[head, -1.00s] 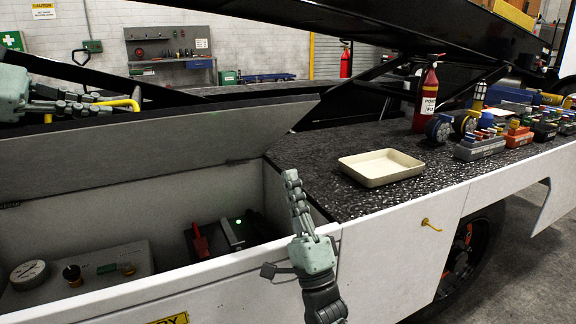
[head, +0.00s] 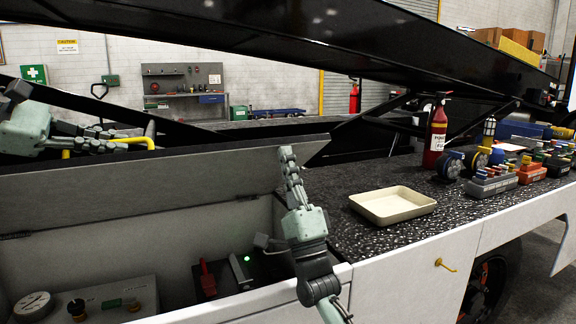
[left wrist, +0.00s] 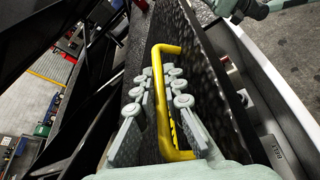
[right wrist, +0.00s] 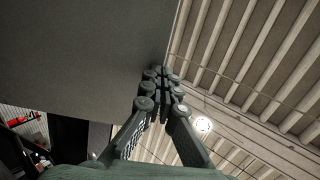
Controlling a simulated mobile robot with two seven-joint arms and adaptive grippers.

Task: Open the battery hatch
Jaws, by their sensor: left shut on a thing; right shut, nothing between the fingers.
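The battery hatch lid (head: 150,175) stands raised over its compartment, its pale inner face towards me in the head view. My left gripper (head: 128,145) is behind the lid's upper edge, shut around the yellow handle (head: 137,140). The left wrist view shows the yellow handle (left wrist: 163,100) between the fingers of my left gripper (left wrist: 165,80). My right gripper (head: 288,155) is shut and empty, pointing up in front of the lid's right end. In the right wrist view, my right gripper (right wrist: 163,75) is beside the grey lid surface (right wrist: 85,50); contact cannot be told.
The open compartment holds a gauge (head: 33,306), a red clamp (head: 207,278) and a unit with a green light (head: 243,270). A cream tray (head: 392,206) lies on the speckled deck to the right. A fire extinguisher (head: 437,132) stands behind it. The black belt boom (head: 300,50) slants overhead.

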